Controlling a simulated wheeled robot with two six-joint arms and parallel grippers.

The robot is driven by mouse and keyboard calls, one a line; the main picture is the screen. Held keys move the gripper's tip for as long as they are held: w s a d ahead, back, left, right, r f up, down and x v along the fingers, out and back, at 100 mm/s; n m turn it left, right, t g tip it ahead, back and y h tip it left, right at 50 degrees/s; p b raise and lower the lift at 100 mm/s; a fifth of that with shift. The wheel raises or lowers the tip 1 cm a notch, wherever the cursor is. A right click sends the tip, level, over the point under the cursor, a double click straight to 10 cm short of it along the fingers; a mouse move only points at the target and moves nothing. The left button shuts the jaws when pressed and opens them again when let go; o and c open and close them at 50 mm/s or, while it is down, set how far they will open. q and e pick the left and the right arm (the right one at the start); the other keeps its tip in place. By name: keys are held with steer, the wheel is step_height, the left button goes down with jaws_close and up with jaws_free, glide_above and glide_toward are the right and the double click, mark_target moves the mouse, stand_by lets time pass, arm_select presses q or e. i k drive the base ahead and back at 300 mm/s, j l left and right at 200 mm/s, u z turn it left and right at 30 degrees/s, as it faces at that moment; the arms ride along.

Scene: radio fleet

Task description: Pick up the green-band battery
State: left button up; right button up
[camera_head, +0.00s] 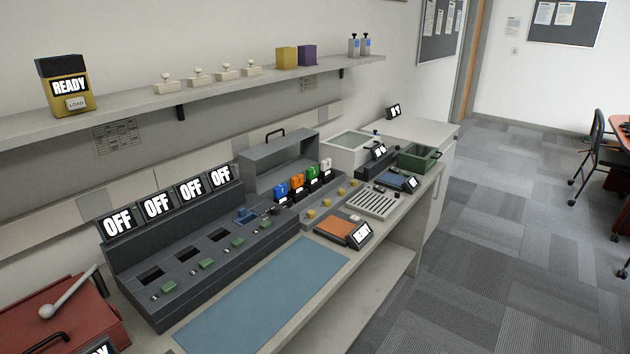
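A small block with a green upper part (312,172) stands upright in a row on the bench, between an orange one (297,181) and a white one (326,165). A blue one (281,190) is at the near end of the row. Each stands above a dark base with a small white label. The green one best matches the green-band battery, but it is too small to be sure. Neither of my grippers is in view.
A dark console (180,268) with several OFF displays stands left of the row. A grey handled cover (280,160) is behind it. A blue mat (265,295) lies clear in front. An orange pad (335,228), a slatted tray (371,203) and a green bin (416,160) lie right.

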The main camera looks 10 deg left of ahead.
mark_target(312, 173)
steer(key=i+l+u, duration=0.15)
steer(key=u, duration=0.5)
steer(key=i+l+u, duration=0.15)
steer(key=l, duration=0.2)
steer(key=i+l+u, duration=0.15)
steer(key=l, duration=0.25)
steer(key=i+l+u, duration=0.15)
steer(key=l, duration=0.25)
steer(key=i+l+u, duration=0.15)
steer(key=l, duration=0.25)
steer(key=i+l+u, duration=0.15)
steer(key=l, duration=0.25)
steer(key=k, duration=0.05)
